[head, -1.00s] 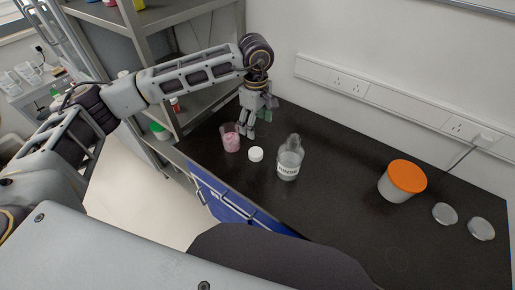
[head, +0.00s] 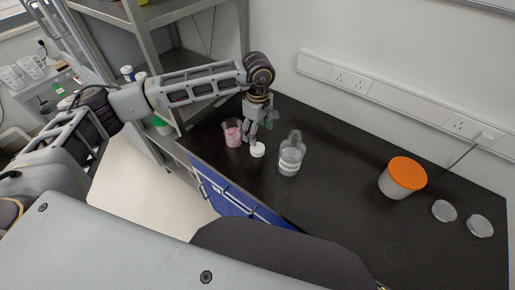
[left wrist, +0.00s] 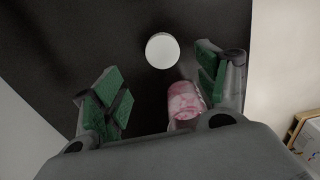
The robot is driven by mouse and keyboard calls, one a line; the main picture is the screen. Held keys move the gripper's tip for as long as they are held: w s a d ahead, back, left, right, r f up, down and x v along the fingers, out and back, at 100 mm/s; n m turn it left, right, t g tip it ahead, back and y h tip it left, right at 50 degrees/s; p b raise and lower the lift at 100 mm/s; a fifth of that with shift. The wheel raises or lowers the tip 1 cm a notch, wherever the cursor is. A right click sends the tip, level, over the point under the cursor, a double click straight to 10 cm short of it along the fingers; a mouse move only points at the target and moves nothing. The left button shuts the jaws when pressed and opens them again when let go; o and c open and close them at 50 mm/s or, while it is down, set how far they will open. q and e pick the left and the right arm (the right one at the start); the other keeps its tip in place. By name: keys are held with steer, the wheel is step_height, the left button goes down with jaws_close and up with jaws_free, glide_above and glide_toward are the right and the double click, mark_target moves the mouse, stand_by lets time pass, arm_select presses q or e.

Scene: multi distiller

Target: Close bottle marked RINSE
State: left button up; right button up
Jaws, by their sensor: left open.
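The clear bottle with the RINSE label (head: 290,157) stands upright on the black bench, its top uncapped as far as I can see. A white cap (head: 258,149) lies on the bench just left of the bottle; the cap also shows in the left wrist view (left wrist: 162,50). My left gripper (head: 259,138) is open and empty, pointing down just above and behind the cap. In the left wrist view its green-padded fingers (left wrist: 160,88) are spread wide, with the cap ahead between them. My right gripper is not in view.
A beaker with pink contents (head: 232,133) stands close left of the gripper; it also shows near a finger in the left wrist view (left wrist: 186,102). A white tub with an orange lid (head: 404,177) and two clear discs (head: 444,211) are to the right. The bench's middle is clear.

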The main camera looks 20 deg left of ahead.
mark_target(257, 147)
arm_select(q)
step_height(257, 147, down, 3)
steer(key=shift+r, duration=0.15)
steer(key=shift+s+f+p, duration=0.2)
steer(key=shift+f+p, duration=0.2)
steer(key=shift+f, duration=0.5)
step_height(257, 147, down, 3)
steer(key=shift+s+r+p, duration=0.1)
steer(key=shift+r+p, duration=0.05)
steer(key=shift+p, duration=0.2)
steer(key=shift+f, duration=0.45)
steer(key=shift+c, duration=0.6)
steer(key=c, duration=0.7)
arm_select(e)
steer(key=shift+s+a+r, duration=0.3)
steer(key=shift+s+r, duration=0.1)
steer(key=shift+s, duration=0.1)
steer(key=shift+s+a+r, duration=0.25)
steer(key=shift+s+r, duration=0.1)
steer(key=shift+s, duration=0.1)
